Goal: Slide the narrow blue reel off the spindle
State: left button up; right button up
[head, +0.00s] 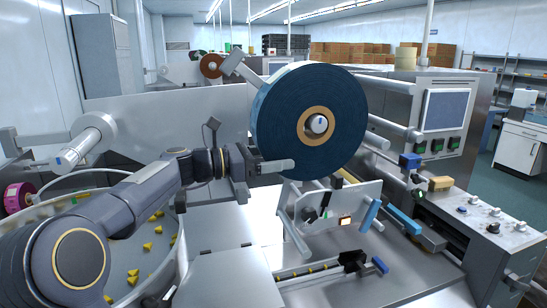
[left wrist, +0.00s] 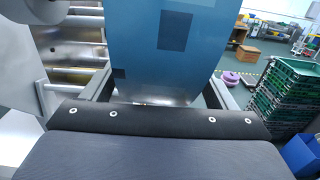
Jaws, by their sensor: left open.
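The blue reel (head: 272,112) is a large dark blue disc with a tan core (head: 303,122). It hangs upright on the metal spindle (head: 318,124), whose end shows at the core's centre. My left gripper (head: 277,166) is at the reel's lower left edge, with one finger showing in front of the reel face. In the left wrist view, the reel's blue rim (left wrist: 148,50) stands between the two spread fingers of the open gripper (left wrist: 155,98). Contact cannot be told. The far finger is hidden in the head view. My right gripper is not in view.
An empty roller (head: 92,136) sticks out at the left. A bowl with yellow pieces (head: 143,246) lies below my arm. Guide rollers and blue bars (head: 369,216) stand below the reel, and a control cabinet (head: 440,120) is at the right. Green crates (left wrist: 287,95) show in the left wrist view.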

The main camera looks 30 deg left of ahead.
pick_arm(q)
jog(key=shift+s+a+f, duration=0.1)
jog(key=shift+s+a, duration=0.25)
jog(key=b+v, duration=0.2)
jog(key=v, duration=0.3)
jog(key=shift+s+a, duration=0.15)
jog(key=shift+s, duration=0.1)
jog(key=shift+s+a, duration=0.4)
jog(key=shift+s, duration=0.1)
